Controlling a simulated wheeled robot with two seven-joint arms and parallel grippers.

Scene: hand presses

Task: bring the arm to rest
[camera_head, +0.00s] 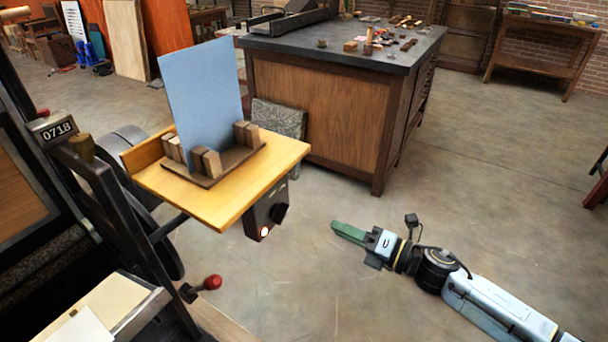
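My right arm comes in from the lower right, stretched out low over the bare floor. Its gripper (350,234) has green fingers that lie close together and point left. I see nothing between them, but from this side I cannot tell if a small gap remains. The gripper is apart from the press and the wooden shelf. My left gripper is not in view.
A wooden shelf (226,205) on the press holds a blue sheet (205,95) standing between small wooden blocks. Below are a dark box with a lit button (264,231) and a red-knobbed lever (211,282). A big workbench (320,110) stands behind.

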